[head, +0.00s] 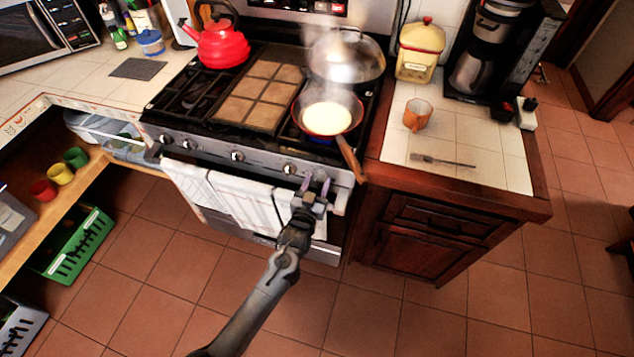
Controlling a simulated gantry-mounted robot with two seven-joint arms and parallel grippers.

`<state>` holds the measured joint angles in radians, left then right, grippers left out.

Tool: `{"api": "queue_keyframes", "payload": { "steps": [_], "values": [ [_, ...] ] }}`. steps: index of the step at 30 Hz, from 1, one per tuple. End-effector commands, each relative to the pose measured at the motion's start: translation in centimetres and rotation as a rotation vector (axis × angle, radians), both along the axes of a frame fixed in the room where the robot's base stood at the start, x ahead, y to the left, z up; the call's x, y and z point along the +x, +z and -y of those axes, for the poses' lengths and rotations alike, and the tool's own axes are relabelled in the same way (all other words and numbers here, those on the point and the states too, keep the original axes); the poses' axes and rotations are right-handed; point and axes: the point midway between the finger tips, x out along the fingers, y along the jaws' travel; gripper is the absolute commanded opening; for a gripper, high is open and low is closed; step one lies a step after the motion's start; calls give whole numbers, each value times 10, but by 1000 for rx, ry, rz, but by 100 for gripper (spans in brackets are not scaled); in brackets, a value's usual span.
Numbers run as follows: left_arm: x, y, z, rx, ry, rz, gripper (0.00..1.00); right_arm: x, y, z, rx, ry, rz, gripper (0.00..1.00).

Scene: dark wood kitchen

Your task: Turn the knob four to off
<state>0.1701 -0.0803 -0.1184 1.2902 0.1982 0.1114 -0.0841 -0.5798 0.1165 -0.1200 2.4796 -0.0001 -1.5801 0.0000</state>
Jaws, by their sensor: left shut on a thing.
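The stove's front panel (262,163) carries a row of round knobs. One knob (290,169) shows just left of my left gripper (317,183). My left gripper reaches up from below, with its two purple-grey fingers against the right end of the panel. It is shut on a stove knob there, which the fingers mostly hide. I cannot read the knob's setting. A pan (327,113) with pale yellow contents steams on the front right burner, and a little blue shows beneath it. My right gripper is not in view.
The pan's wooden handle (350,158) sticks out over the front edge, close to my left gripper. Towels (235,203) hang on the oven door below. A red kettle (216,45) and a lidded steel pot (345,62) stand at the back. The floor in front is clear.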

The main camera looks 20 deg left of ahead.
Motion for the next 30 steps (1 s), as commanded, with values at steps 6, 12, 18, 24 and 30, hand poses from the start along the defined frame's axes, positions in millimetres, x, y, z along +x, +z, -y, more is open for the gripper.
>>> {"api": "queue_keyframes", "payload": {
  "steps": [6,12,18,24,30],
  "values": [
    [0,2,0,129,-1,-11,19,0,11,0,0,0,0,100],
    [0,3,0,303,-1,-20,19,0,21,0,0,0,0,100],
    [0,2,0,495,-1,-33,19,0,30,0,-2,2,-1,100],
    [0,2,0,683,-1,-46,19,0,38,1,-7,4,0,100],
    [0,2,0,873,-1,-58,19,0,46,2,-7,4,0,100]
  ]
}}
